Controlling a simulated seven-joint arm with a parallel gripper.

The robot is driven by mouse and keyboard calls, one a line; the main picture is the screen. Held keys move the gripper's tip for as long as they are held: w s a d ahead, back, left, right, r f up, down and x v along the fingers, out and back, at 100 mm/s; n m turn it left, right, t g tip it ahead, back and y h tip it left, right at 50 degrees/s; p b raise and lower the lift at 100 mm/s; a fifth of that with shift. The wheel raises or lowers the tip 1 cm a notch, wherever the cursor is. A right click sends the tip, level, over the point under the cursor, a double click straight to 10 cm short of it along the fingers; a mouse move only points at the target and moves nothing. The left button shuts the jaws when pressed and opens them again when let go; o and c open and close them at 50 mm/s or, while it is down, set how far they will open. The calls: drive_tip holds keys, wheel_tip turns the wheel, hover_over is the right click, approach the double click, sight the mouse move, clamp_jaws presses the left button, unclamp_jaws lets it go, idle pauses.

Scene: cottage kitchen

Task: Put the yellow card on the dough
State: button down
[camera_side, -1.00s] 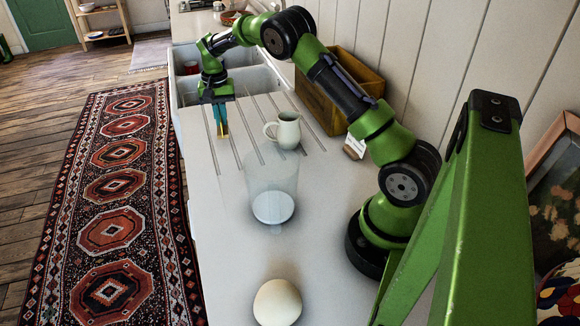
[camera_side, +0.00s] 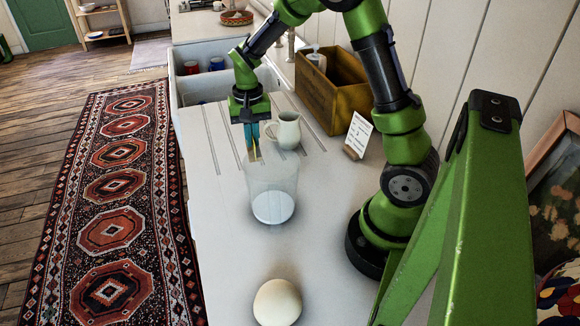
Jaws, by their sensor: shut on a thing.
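My gripper (camera_side: 252,150) points down over the counter, with teal fingers, left of the jug and just behind the clear glass vessel. It is shut on the yellow card (camera_side: 256,151), of which only a narrow yellowish strip shows at the fingertips. The rest of the card is hidden or edge-on. The dough (camera_side: 277,302) is a pale, smooth round lump on the counter at the bottom of the view, well apart from my gripper and nearer the camera.
The clear glass vessel (camera_side: 272,190) stands between my gripper and the dough. A cream jug (camera_side: 287,130) is right of the gripper. A white card in a small stand (camera_side: 358,134) and a wooden crate (camera_side: 335,95) are by the wall. The counter (camera_side: 225,250) left of the dough is bare.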

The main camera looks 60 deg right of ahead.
drive_tip(key=a+r+n, duration=0.3)
drive_tip(key=a, duration=0.9)
wheel_tip(320, 180, up, 6)
drive_tip(key=n, duration=0.3)
hover_over(277, 295)
drive_tip(key=shift+m, duration=0.3)
drive_tip(key=shift+f, duration=4.15)
drive_tip(key=shift+f, duration=0.1)
drive_tip(key=c, duration=1.6)
unclamp_jaws()
drive_tip(key=o, duration=0.3)
